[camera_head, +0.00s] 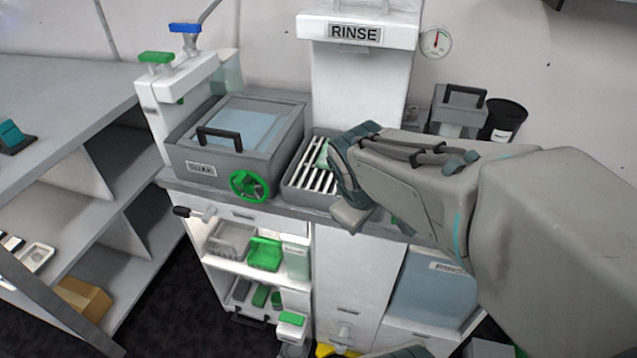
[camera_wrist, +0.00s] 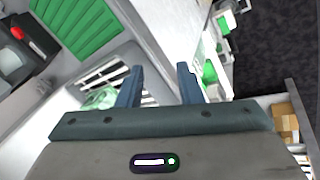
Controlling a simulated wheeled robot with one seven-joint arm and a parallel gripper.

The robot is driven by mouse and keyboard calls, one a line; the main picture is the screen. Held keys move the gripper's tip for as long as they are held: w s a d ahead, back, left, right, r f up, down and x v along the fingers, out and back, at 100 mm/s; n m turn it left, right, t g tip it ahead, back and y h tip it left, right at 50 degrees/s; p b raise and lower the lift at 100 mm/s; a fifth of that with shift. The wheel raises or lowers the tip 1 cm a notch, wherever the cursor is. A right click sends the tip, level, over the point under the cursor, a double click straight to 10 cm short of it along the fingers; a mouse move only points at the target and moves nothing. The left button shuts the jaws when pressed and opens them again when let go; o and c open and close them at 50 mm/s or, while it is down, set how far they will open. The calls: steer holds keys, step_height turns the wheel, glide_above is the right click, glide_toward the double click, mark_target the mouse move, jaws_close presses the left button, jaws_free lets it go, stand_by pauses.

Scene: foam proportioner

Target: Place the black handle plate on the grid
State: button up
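A white slatted grid (camera_head: 312,178) lies in a grey basin on the counter, with a pale green translucent piece (camera_head: 322,154) on it; the grid also shows in the wrist view (camera_wrist: 118,68). Two black handles are visible: one on the lidded grey box (camera_head: 220,138) left of the grid, another on a grey block (camera_head: 461,103) at the back right. I cannot tell which is the named plate. My gripper (camera_wrist: 159,80) is open, its two fingers apart, with nothing visible between them. In the head view it is at the grid's right side, and my arm hides the counter beyond.
A green slatted panel (camera_wrist: 78,25) shows in the wrist view. The RINSE column (camera_head: 362,75) stands behind the grid. A green handwheel (camera_head: 250,185) juts from the box front. A black cup (camera_head: 504,120) stands at the back right. Open shelves (camera_head: 240,270) are below.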

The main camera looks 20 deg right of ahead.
steer(key=s+a+m+g+y, duration=0.1)
steer(key=s+a+m+y, duration=0.2)
steer(key=s+a+m, duration=0.1)
steer(key=shift+s+a+f+m, duration=0.25)
steer(key=shift+a+f+m, duration=0.1)
steer(key=shift+a+m, duration=0.55)
